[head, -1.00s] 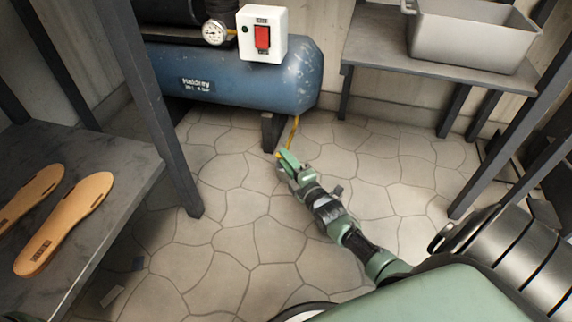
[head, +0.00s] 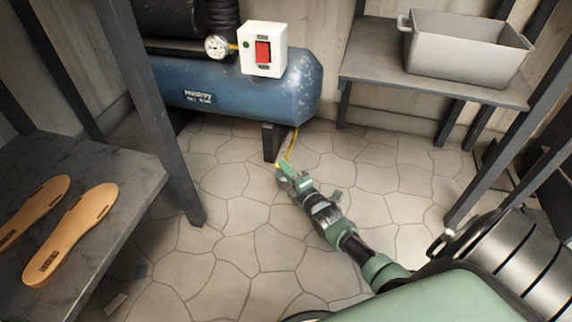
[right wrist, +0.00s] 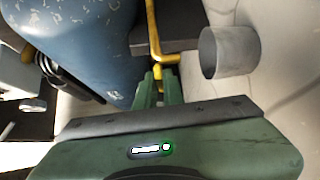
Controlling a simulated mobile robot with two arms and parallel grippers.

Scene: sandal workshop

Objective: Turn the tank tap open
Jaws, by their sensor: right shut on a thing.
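The blue tank (head: 235,92) lies on its side at the back, with a gauge (head: 216,46) and a white switch box with a red switch (head: 263,50) above it. The yellow tap and its thin pipe (head: 292,145) hang below the tank's right end. My right gripper (head: 281,170) reaches low under that end, shut at the tap. In the right wrist view the green fingers (right wrist: 160,88) close on the lower end of the yellow tap (right wrist: 154,45). The fingers hide the part they grip. My left gripper is out of view.
A dark bench (head: 125,190) with tan soles (head: 70,235) stands at the left. A shelf (head: 375,66) bears a grey bin (head: 465,55) at the right. A grey cylinder (right wrist: 228,52) shows beside the tap in the wrist view. The stone floor (head: 220,240) is mostly clear.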

